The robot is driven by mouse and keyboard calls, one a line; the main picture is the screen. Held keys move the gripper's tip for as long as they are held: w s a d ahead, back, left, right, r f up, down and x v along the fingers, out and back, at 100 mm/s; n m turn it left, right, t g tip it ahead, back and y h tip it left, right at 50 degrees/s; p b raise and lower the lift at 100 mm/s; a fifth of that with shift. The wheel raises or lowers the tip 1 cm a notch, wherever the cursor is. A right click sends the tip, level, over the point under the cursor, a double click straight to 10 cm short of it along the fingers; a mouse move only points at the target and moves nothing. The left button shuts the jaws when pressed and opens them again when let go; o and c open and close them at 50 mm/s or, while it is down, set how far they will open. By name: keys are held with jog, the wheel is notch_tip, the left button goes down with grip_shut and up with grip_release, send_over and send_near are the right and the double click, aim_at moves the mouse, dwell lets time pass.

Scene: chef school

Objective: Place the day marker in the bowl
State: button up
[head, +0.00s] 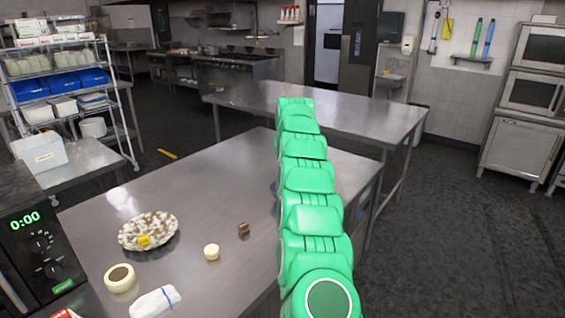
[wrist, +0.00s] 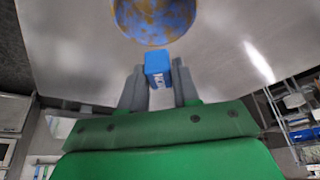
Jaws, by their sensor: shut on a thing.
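My gripper (wrist: 158,84) is shut on a small blue block with white lettering, seemingly the day marker (wrist: 157,66), in the wrist view. The block sits between the two grey fingertips. A round blue bowl with tan patches (wrist: 155,18) lies just beyond the block, cut off by the top edge; I cannot tell the height between them. In the head view my green arm hides the gripper and the block. A speckled brown and white dish (head: 128,240) stands on the steel table (head: 205,195) at left, with a small yellow block (head: 144,240) in it.
Near the dish are a cream cylinder (head: 211,252), a small brown cube (head: 243,230), a tape roll (head: 120,278) and a white cloth (head: 153,303). A black appliance with a 0:00 display (head: 40,245) stands at left. The table's middle back is clear.

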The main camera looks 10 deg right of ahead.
jog(key=shift+f, duration=0.15)
jog(key=shift+f, duration=5.25)
jog(key=o, duration=1.1)
notch_tip(320, 180, up, 7)
jog(key=shift+f, duration=0.1)
jog(key=shift+a, duration=0.1)
